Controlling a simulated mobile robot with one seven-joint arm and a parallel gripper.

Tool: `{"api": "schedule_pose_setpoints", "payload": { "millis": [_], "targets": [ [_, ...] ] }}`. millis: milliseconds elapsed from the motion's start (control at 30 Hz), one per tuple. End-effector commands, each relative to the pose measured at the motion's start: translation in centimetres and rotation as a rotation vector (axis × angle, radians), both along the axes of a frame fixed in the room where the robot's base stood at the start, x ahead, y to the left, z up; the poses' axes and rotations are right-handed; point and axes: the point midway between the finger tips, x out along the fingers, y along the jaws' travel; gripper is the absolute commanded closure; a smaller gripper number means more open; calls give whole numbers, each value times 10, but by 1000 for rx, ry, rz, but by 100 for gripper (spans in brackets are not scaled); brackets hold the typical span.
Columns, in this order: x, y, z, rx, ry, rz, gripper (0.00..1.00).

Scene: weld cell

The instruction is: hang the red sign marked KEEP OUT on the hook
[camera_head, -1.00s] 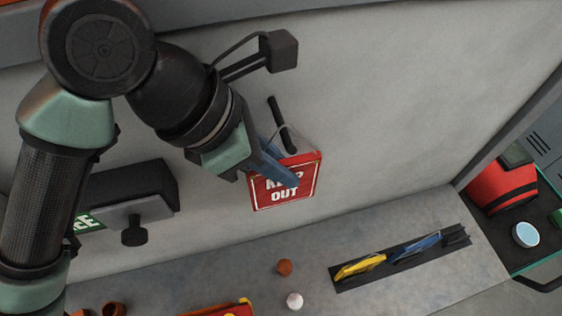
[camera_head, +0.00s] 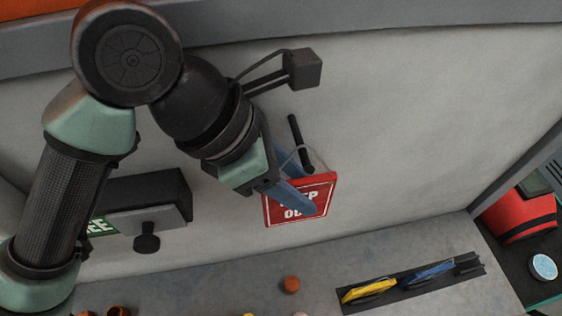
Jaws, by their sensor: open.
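The red sign (camera_head: 322,197) marked KEEP OUT is beside the pale wall, its face partly covered by my fingers. Its thin cord (camera_head: 318,157) rises from the top edge and crosses the black rod-shaped hook (camera_head: 297,132) near its lower end. The cord looks looped over the hook, and the sign hangs below it. My gripper (camera_head: 302,194) is open, with one blue finger low across the front of the sign and the other near its top left edge. Whether the fingers touch the sign is hard to tell.
A dark box (camera_head: 150,197) with a knob and a green sign (camera_head: 103,226) are left on the wall. Below, a bench holds an orange ball (camera_head: 291,284) and a black rack (camera_head: 408,286) with yellow and blue tools. A red container (camera_head: 520,217) stands right.

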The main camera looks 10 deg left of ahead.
Motion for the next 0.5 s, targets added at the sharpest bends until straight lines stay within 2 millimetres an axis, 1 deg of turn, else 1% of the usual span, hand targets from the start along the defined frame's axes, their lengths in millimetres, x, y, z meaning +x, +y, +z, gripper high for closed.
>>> {"api": "schedule_pose_setpoints", "payload": {
  "millis": [167, 500],
  "targets": [
    [-3, 12, 18, 5, -4, 1, 52],
    [-14, 46, 79, 4, -2, 3, 52]
  ]
}}
